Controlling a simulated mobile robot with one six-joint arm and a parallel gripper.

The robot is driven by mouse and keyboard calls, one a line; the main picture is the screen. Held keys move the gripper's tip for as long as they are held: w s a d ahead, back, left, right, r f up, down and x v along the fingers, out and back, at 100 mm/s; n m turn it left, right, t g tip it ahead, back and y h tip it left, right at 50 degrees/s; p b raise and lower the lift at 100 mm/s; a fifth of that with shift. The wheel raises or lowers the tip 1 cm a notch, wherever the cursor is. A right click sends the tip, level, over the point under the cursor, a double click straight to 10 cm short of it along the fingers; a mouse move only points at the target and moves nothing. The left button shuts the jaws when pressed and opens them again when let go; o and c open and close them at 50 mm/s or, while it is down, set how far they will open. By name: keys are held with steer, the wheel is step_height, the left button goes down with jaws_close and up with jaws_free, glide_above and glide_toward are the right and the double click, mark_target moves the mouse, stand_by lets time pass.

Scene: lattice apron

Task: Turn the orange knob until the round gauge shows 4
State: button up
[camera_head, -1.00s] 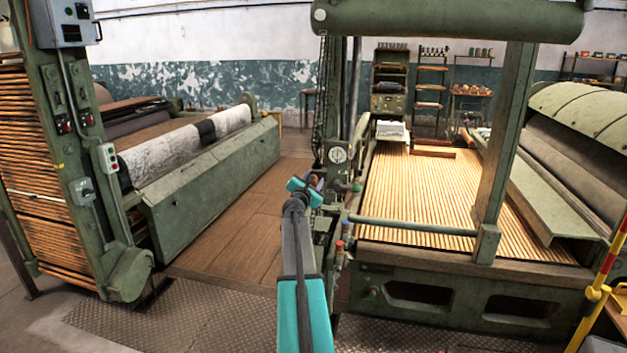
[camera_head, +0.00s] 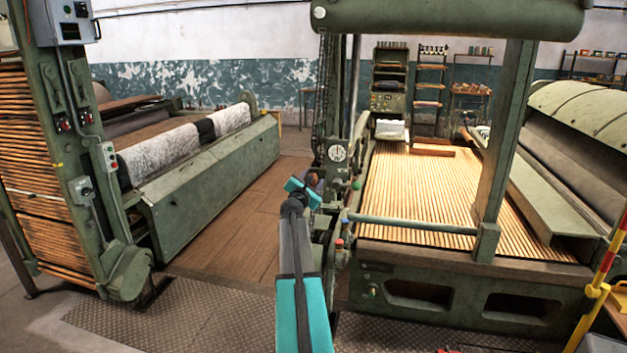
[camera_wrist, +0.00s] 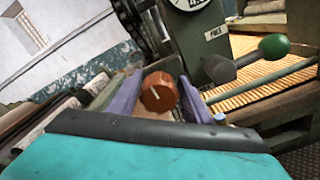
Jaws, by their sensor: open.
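In the head view my gripper (camera_head: 312,182) is small, at the green machine post, and the knob is not clearly seen there. The round gauge (camera_head: 337,153) is a white dial on the post just above my gripper. Its lower edge (camera_wrist: 190,4) shows at the top of the wrist view, and its reading is not legible.
A lever with a green ball (camera_wrist: 273,46) sticks out right of the knob. A slatted wooden bed (camera_head: 420,195) lies right of the post, with a horizontal bar (camera_head: 412,226) in front. A fleece-covered machine (camera_head: 180,150) stands left, beyond a wooden walkway (camera_head: 235,225).

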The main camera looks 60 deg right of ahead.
steer(key=b+v, duration=0.1)
steer(key=v, duration=1.1)
steer(key=shift+s+a+b, duration=0.2)
steer(key=shift+a+b, duration=0.1)
steer(key=shift+b, duration=0.1)
steer(key=shift+w, duration=0.1)
stand_by(0.4)
